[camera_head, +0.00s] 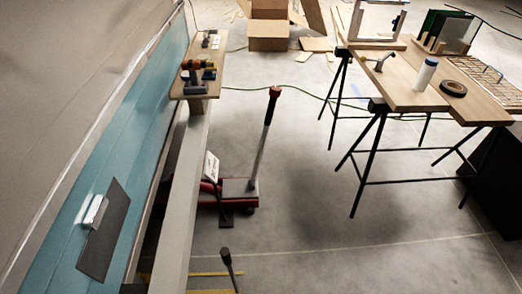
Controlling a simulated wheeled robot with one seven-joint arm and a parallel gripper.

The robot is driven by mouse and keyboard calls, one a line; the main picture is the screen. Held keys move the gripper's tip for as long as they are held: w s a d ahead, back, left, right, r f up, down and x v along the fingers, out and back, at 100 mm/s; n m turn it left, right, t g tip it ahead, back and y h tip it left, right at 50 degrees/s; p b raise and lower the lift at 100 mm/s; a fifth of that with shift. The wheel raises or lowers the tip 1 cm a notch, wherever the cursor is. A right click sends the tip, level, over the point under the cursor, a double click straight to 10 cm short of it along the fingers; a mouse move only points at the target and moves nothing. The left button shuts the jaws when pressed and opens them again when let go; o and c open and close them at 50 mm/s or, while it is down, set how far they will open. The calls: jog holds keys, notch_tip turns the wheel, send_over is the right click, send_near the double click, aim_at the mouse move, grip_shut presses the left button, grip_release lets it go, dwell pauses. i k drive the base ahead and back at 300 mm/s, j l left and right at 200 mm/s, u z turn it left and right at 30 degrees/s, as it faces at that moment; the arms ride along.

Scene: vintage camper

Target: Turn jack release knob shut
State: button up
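A red floor jack (238,198) with a grey top plate stands on the concrete floor near the middle, beside the long pale beam. Its handle (262,140) rises from it, leaning slightly right, with a black grip and a red end (275,91) at the top. Whether that red end is the release knob, and whether the knob is open or shut, I cannot tell. A white label plate (211,166) with dark print stands at the jack's left side. The jack's left part is partly hidden by the beam. My gripper is not in view.
The blue and cream camper side (150,110) and pale beam (189,180) bound the left. A drill (198,65) lies on a board. A dark-topped rod (228,262) stands at the bottom. A trestle table (400,85) stands right. Floor between is clear.

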aim_at(275, 90)
jog(key=u, duration=0.45)
jog(key=i+u, duration=0.15)
jog(key=u, duration=0.3)
jog(key=l+u, duration=0.15)
jog(key=u, duration=0.25)
jog(key=i+u, duration=0.1)
jog(key=u, duration=0.35)
jog(key=l+u, duration=0.15)
jog(key=u, duration=0.3)
jog(key=l+u, duration=0.3)
jog(key=i+l+u, duration=0.1)
jog(key=l+u, duration=0.15)
jog(key=l, duration=0.25)
jog(key=i+l+z, duration=0.1)
jog(key=l+z, duration=0.35)
jog(key=l, duration=0.45)
jog(key=l+z, duration=0.95)
jog(key=z, duration=0.2)
